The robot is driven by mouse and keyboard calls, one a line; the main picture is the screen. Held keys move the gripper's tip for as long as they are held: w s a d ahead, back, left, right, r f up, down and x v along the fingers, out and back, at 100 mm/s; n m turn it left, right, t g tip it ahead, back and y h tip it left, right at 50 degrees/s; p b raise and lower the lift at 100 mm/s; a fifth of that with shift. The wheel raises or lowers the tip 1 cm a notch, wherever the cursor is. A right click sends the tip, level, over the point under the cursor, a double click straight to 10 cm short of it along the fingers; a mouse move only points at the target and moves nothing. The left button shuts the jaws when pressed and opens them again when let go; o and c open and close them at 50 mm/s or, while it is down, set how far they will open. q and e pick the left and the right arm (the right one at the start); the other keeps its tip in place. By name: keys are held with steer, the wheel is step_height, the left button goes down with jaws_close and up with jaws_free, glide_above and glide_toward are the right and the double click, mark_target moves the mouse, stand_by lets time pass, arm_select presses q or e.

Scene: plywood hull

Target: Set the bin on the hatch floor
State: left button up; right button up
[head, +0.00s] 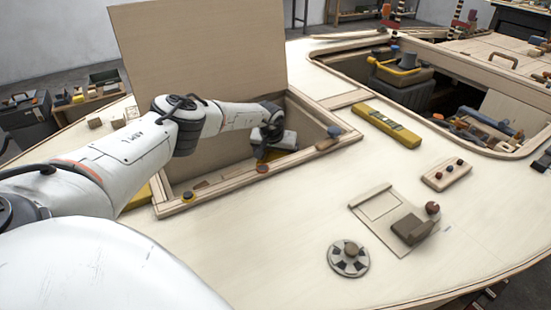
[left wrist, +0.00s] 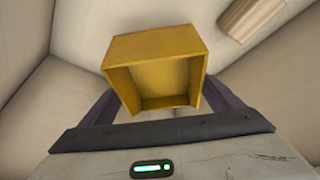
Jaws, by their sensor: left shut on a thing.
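The yellow bin (left wrist: 155,48) is between the two dark fingers of my left gripper (left wrist: 158,97) in the left wrist view, its open side facing the camera. The gripper is shut on it. In the head view my left gripper (head: 263,154) is down inside the open hatch, near its right end, and the bin cannot be made out there. The hatch has a wooden rim (head: 230,181), and its lid (head: 200,40) stands up behind it. Pale hatch walls surround the bin in the wrist view. I cannot tell whether the bin touches the floor. My right gripper is not in view.
Round knobs sit along the hatch's front rim, one of them dark and yellow (head: 187,197). A yellow level (head: 387,125) lies on the deck to the right. A second opening (head: 440,100) holds tools. A round disc (head: 348,258) lies on the front deck.

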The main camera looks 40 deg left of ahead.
arm_select(q)
step_height(320, 180, down, 4)
steer(key=shift+r+b, duration=0.2)
steer(key=shift+b, duration=0.45)
steer(key=o, duration=0.6)
steer(key=shift+f, duration=0.15)
steer(key=o, duration=0.4)
